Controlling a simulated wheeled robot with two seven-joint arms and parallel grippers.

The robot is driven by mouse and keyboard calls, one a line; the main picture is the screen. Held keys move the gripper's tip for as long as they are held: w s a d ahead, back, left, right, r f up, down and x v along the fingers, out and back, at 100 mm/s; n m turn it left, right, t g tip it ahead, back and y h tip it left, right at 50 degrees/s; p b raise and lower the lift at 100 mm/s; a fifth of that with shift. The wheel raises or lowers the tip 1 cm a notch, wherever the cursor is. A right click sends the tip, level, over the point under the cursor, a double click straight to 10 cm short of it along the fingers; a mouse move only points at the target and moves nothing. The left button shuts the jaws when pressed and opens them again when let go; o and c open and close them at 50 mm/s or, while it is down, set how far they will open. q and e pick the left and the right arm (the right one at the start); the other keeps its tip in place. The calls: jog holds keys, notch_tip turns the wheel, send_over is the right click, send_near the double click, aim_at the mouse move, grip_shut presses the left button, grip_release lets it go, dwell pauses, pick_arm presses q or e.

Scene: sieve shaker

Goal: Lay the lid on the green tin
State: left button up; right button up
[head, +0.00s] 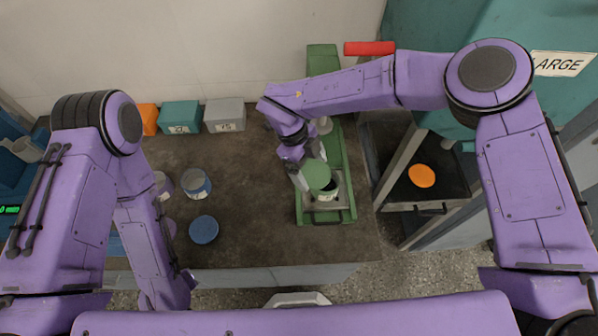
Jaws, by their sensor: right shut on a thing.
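The green lid (316,173) is a round disc held by my right gripper (304,180), which is shut on its edge. The lid is above and a little to the upper left of the open tin (328,194), covering part of its mouth in the head view. Whether lid and tin touch cannot be told. The tin has a pale label and stands on a grey plate at the near end of a long green frame (347,207). The left arm reaches down at the left, and its gripper is not visible.
Orange (148,118), teal (181,117) and grey bins (225,115) line the wall. An orange disc (421,175) lies in a dark tray at right.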

jog(key=d+f+b, duration=0.1)
jog(key=w+d+f+b, duration=0.1)
jog(key=f+b, duration=0.1)
jog(key=w+d+f+b, duration=0.1)
jog(key=d+f, duration=0.1)
jog(key=shift+w+b, duration=0.2)
jog(key=shift+b, duration=0.1)
jog(key=shift+f, duration=0.55)
jog(key=shift+r, duration=0.1)
jog(key=shift+f, duration=0.6)
dwell(1.1)
jog(key=o, duration=0.8)
jog(key=shift+a+r, duration=0.1)
